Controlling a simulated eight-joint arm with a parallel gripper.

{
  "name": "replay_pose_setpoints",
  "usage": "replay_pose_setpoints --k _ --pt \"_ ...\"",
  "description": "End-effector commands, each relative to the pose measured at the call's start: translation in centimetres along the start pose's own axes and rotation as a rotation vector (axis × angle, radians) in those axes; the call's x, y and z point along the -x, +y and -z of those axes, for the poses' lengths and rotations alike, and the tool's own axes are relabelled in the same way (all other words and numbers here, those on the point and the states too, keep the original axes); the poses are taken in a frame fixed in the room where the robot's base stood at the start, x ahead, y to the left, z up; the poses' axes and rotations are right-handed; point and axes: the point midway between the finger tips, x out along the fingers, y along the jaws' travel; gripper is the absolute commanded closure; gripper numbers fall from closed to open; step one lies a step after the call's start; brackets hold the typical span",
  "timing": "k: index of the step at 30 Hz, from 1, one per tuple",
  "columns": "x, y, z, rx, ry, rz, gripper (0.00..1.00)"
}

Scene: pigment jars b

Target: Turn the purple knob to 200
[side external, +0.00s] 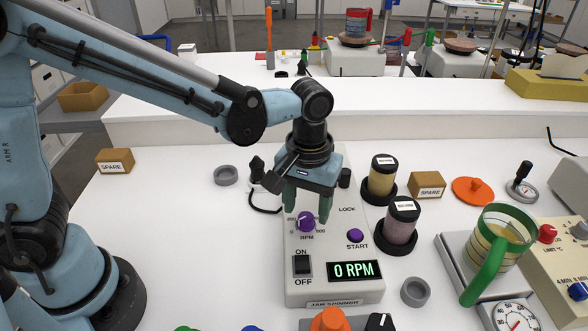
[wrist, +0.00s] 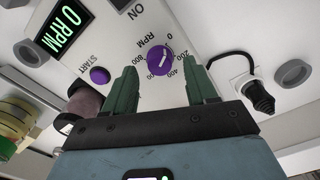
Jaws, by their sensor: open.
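The purple knob (side external: 307,222), marked RPM, is on the top of the jar spinner (side external: 335,290). In the wrist view the knob (wrist: 160,58) has a light pointer line and a printed dial around it with 0, 200, 400, 600 and 800. Its exact setting is too small to read surely. The display (side external: 354,271) reads 0 RPM. My gripper (side external: 307,215) is open above the panel, its green fingers apart near the knob. In the wrist view the fingers of my gripper (wrist: 162,88) stand either side of the knob's line, with nothing between them.
A purple START button (side external: 355,236) and an ON/OFF switch (side external: 302,264) are on the same panel. Two lidded jars, one yellow (side external: 382,180) and one pinkish (side external: 401,224), stand at its right. A black plug and cable (wrist: 258,92) lie beside the spinner.

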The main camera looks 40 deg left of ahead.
Motion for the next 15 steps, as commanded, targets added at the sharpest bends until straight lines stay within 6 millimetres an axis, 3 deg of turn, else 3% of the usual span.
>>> replay_pose_setpoints --k 6,15 --pt "-1.4 0.0 0.0 0.000 0.000 0.000 0.43" --pt "-1.5 0.0 0.0 0.000 0.000 0.000 0.43"
